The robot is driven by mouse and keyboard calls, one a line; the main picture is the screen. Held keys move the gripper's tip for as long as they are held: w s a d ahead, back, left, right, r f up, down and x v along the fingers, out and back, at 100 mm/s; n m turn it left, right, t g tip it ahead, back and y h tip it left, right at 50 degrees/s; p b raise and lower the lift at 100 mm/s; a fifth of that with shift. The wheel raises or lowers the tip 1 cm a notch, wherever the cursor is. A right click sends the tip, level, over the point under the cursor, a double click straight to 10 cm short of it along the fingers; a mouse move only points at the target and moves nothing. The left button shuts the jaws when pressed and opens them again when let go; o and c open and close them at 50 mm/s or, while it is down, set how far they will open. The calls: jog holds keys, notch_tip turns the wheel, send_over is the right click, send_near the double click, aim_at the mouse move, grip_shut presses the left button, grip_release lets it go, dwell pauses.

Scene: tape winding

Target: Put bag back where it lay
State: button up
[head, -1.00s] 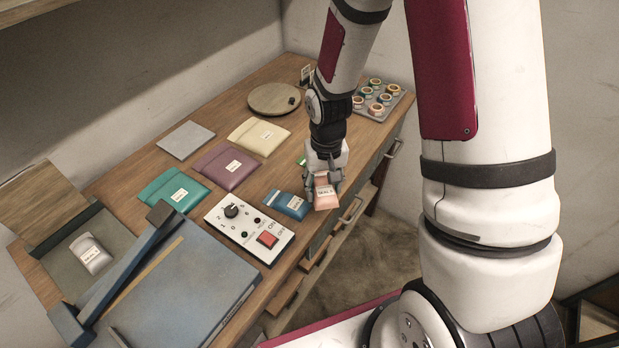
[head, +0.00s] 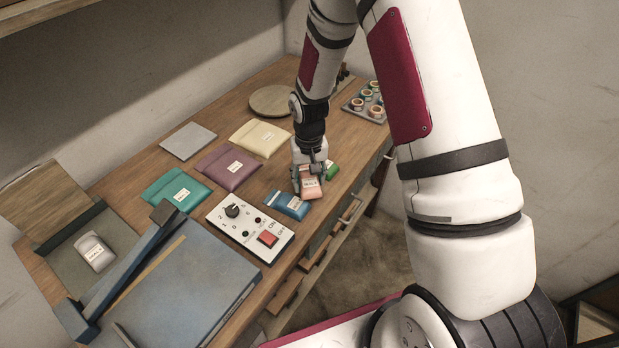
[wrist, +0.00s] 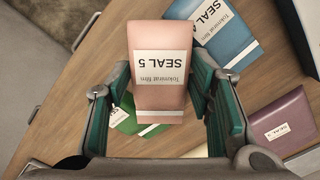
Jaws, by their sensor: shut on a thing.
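The pink bag (head: 311,187), labelled "SEAL 5" in the wrist view (wrist: 161,95), is held in my gripper (head: 309,172). In the wrist view the green-padded fingers (wrist: 160,100) stand on either side of the bag. In the head view the bag is at the table's front edge, between a blue bag (head: 287,204) on its left and a green bag (head: 331,170) on its right. In the wrist view the green bag (wrist: 128,122) is partly hidden below the pink bag. I cannot tell whether the pink bag touches the tabletop.
Cream (head: 261,138), purple (head: 227,167) and teal (head: 176,189) pouches lie farther back. A control box (head: 249,228) with a red button is left of the blue bag. A tray of tape rolls (head: 368,103) stands at the far right. A grey bag (head: 94,251) lies at the left.

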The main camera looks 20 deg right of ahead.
jog(key=shift+f, duration=0.1)
jog(key=shift+f, duration=0.35)
jog(key=o, duration=1.3)
jog(key=shift+r, duration=0.1)
notch_tip(320, 180, up, 13)
jog(key=b, duration=0.2)
notch_tip(320, 180, up, 8)
jog(key=r+t, duration=0.1)
send_over(309, 179)
jog(key=s, duration=0.3)
jog(key=s+r+t, duration=0.1)
jog(key=s+r, duration=0.3)
jog(key=s, duration=0.2)
jog(key=s+r+n+t, duration=0.1)
jog(key=s+r+t, duration=0.1)
jog(key=s+r, duration=0.3)
jog(key=s+r+t, duration=0.1)
jog(key=s+r, duration=0.4)
jog(key=s, duration=0.3)
jog(key=shift+s+d+r+n+t, duration=0.1)
jog(key=shift+s+d+n+t, duration=0.1)
jog(key=shift+n+t, duration=0.15)
